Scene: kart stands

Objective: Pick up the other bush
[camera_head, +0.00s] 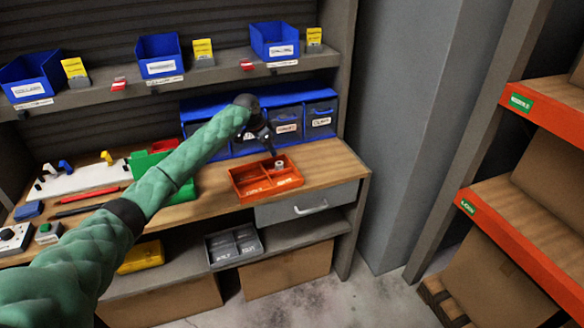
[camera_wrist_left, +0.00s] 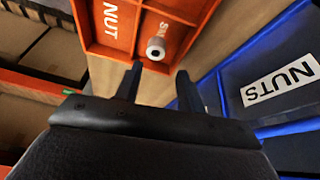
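An orange divided tray (camera_head: 258,199) sits on the wooden bench top, near its front right. A small pale ring-shaped bush (camera_head: 279,165) is at the tray's back right compartment. In the left wrist view the bush (camera_wrist_left: 156,47) shows a dark centre hole, beside partly covered lettering in the orange tray (camera_wrist_left: 183,10). My left gripper (camera_head: 272,149) is just above and behind the bush, pointing down. In the left wrist view its two dark fingers (camera_wrist_left: 158,80) are apart with nothing between them; the bush is beyond the tips. My right gripper is in neither view.
Blue drawer bins (camera_head: 287,121) stand close behind the tray; a drawer labelled NUTS (camera_wrist_left: 280,84) is beside the fingers. A green bin (camera_head: 160,160) is left of the tray. Blue bins line the upper shelf. An orange-edged rack (camera_head: 520,250) stands at right.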

